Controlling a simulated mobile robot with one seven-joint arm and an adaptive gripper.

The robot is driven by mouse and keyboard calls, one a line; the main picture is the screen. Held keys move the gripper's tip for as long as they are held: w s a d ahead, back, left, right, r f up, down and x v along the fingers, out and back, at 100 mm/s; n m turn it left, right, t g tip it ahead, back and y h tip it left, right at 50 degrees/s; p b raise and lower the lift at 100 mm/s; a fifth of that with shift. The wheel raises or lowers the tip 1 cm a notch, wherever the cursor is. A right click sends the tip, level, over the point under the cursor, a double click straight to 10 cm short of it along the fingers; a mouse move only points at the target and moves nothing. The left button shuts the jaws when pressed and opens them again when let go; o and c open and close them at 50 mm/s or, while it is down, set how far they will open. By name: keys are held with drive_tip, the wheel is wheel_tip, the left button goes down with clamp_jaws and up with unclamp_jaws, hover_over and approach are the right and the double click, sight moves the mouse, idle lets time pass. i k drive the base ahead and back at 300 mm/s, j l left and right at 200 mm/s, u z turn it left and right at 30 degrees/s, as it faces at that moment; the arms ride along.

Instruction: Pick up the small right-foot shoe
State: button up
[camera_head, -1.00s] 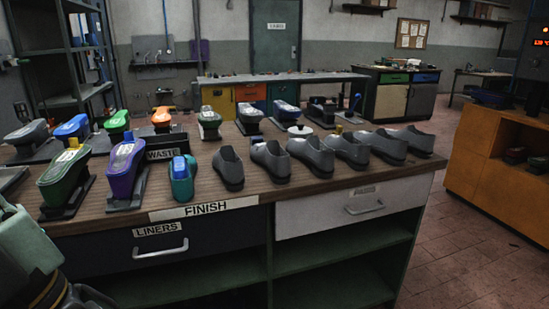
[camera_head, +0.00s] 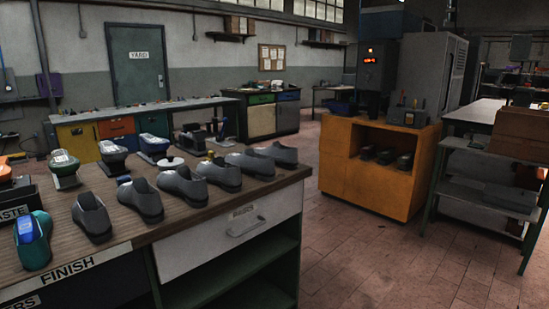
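Several dark grey shoes stand in a slanting row on the wooden bench top (camera_head: 112,240). The leftmost shoe (camera_head: 92,216) is nearest, beside a teal and blue shoe-shaped piece (camera_head: 32,240). The row runs back through the second shoe (camera_head: 140,200), third shoe (camera_head: 183,187) and others to the farthest shoe (camera_head: 277,154) at the bench's right end. They overlap in the picture, and I cannot tell from here which is the small right-foot one. My gripper is not in view.
An orange cabinet (camera_head: 375,170) stands to the right, with a green-framed shelf (camera_head: 485,190) beyond. Brick floor (camera_head: 395,250) between them is clear.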

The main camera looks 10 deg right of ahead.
sight(287, 156)
drive_tip(key=i+l, duration=0.2)
drive_tip(key=i+l+u, duration=0.1)
drive_tip(key=l, duration=0.35)
drive_tip(key=i+l, duration=0.3)
drive_tip(key=i+l+u, duration=0.1)
drive_tip(key=l, duration=0.25)
drive_tip(key=i+l, duration=0.25)
drive_tip(key=i+l+u, duration=0.1)
drive_tip(key=l, duration=0.35)
drive_tip(key=i+l, duration=0.25)
drive_tip(key=i+l+u, duration=0.1)
drive_tip(key=l, duration=0.35)
drive_tip(key=i, duration=0.05)
